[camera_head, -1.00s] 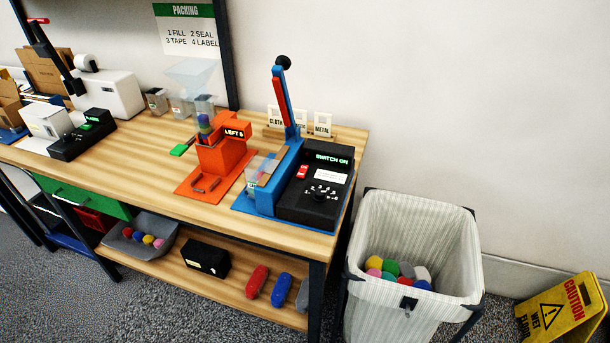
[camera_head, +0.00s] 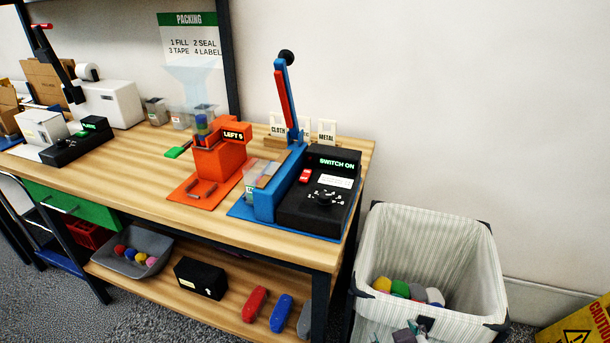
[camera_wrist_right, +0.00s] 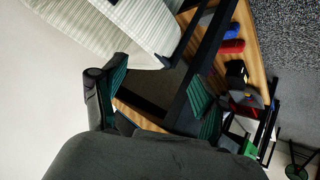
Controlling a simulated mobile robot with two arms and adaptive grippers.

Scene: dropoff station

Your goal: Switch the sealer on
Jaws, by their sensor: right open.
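The sealer (camera_head: 262,204) stands at the right end of the bench, blue with a raised lever and a black control box (camera_head: 318,214). Its display (camera_head: 337,163) reads SWITCH ON in green. A red switch (camera_head: 305,176) sits at the box's left, above a black dial (camera_head: 324,198). My right gripper (camera_head: 408,334) shows only in part at the bottom edge, in front of the laundry bin, low and to the right of the sealer. In the right wrist view it is open (camera_wrist_right: 155,100), with nothing between its fingers. My left gripper is not in view.
A striped bin (camera_head: 430,240) with coloured items stands right of the bench (camera_head: 140,172). An orange fixture (camera_head: 218,163) marked LEFT 5 is left of the sealer. A yellow caution sign (camera_head: 580,325) stands at lower right. The lower shelf holds several items.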

